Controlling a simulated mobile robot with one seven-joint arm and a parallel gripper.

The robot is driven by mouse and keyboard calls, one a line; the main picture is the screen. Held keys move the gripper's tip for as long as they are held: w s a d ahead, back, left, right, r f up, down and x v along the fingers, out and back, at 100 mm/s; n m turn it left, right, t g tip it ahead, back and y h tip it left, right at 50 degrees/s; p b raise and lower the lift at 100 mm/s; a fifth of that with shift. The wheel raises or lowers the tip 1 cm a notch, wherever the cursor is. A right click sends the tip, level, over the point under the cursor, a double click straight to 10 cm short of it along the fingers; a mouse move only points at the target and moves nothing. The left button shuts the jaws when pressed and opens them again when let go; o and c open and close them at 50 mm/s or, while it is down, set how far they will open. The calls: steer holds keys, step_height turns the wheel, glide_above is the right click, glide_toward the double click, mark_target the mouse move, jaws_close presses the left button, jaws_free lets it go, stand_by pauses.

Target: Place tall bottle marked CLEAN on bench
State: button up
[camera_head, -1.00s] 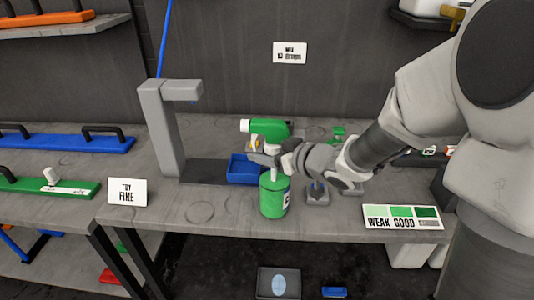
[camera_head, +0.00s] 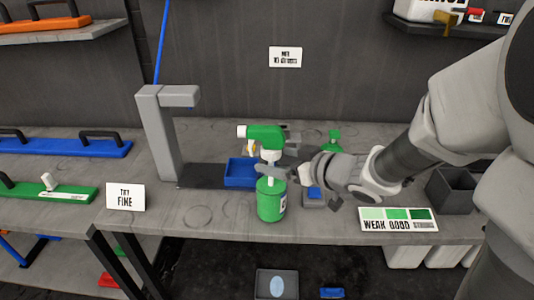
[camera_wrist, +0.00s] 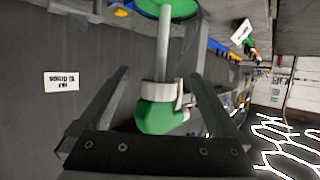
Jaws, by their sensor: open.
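The tall green bottle (camera_head: 270,205) stands upright on the grey bench (camera_head: 215,222), near its front edge. It has a white stem and a green spray head with a white nozzle pointing left. A white label shows at its right side, but its text is unreadable. My gripper (camera_head: 274,170) is at stem height, just above the green body. In the wrist view, the open fingers of my gripper (camera_wrist: 160,78) are on either side of the white stem (camera_wrist: 163,45), with the green spray head nearer the palm.
A blue tray (camera_head: 240,172) sits just behind and left of the bottle, beside a grey upright stand (camera_head: 162,135). A blue-topped block (camera_head: 314,195) and a WEAK/GOOD colour card (camera_head: 398,219) are to the right. Bare bench lies left of the bottle, towards a small sign (camera_head: 125,197).

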steer(key=s+d+r+m+t+h+p, duration=0.1)
steer(key=s+d+r+m+h, duration=0.15)
steer(key=d+r+h, duration=0.4)
steer(key=s+d+r+m+t+h, duration=0.1)
steer(key=s+d+r+m+h, duration=0.15)
steer(key=d, duration=0.65)
steer(key=s+a+m+g, duration=0.1)
steer(key=s+g, duration=0.2)
steer(key=s, duration=0.5)
steer(key=s+a+f+m+g, duration=0.1)
steer(key=s+a+m+g, duration=0.1)
steer(key=s, duration=0.7)
steer(key=shift+f+m+g, duration=0.3)
steer(key=shift+g, duration=0.3)
steer(key=shift+a+r+p, duration=0.1)
steer(key=shift+r+p, duration=0.5)
steer(key=shift+p, duration=0.15)
